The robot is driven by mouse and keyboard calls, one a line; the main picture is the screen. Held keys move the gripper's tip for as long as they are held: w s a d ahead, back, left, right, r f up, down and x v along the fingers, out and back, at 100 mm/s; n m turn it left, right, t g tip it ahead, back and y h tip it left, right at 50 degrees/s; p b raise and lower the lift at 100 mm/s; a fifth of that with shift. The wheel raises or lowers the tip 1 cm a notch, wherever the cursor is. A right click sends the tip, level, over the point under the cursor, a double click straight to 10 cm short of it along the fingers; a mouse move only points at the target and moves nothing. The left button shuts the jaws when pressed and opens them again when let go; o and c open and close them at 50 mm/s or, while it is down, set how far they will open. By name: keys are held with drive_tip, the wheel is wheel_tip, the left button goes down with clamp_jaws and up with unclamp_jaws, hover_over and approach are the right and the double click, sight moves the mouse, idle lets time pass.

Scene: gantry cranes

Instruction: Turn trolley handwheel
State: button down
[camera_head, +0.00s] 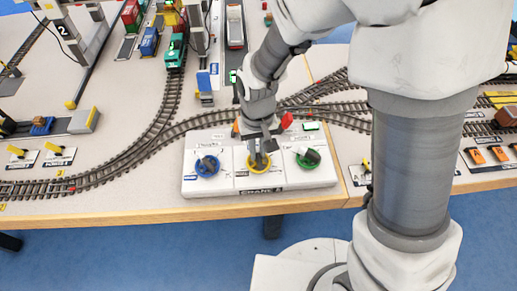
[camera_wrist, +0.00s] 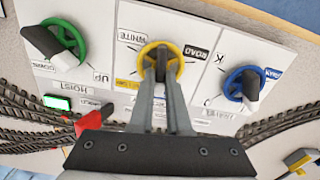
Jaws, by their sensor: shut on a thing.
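A white control panel (camera_head: 225,184) carries three handwheels in a row. The yellow handwheel (camera_head: 259,169) is in the middle, and it also shows in the wrist view (camera_wrist: 180,63), with the words WHITE and ROAD beside it. My gripper (camera_head: 258,157) comes down on it from above. In the wrist view my gripper's fingertips (camera_wrist: 161,62) are closed on the handle at its centre. The blue handwheel (camera_head: 207,166) is left of it in the head view. The green handwheel (camera_head: 308,157) is right of it, labelled HOIST in the wrist view. The yellow wheel's own name label is hidden.
A red part (camera_wrist: 88,124) and a lit green indicator (camera_wrist: 57,102) sit on the panel near the gripper. Model railway tracks (camera_head: 130,155) curve close behind the panel. The table's wooden front edge (camera_head: 120,217) runs just before it.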

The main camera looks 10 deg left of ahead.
drive_tip(key=n, duration=0.5)
drive_tip(key=shift+a+p, duration=0.15)
drive_tip(key=shift+p, duration=0.15)
drive_tip(key=shift+n, duration=0.3)
drive_tip(key=c, duration=0.9)
unclamp_jaws()
drive_tip(key=shift+r, duration=0.1)
wheel_tip(320, 180, up, 17)
drive_tip(key=p, duration=0.3)
drive_tip(key=shift+r+p, duration=0.15)
drive_tip(key=shift+p, duration=0.15)
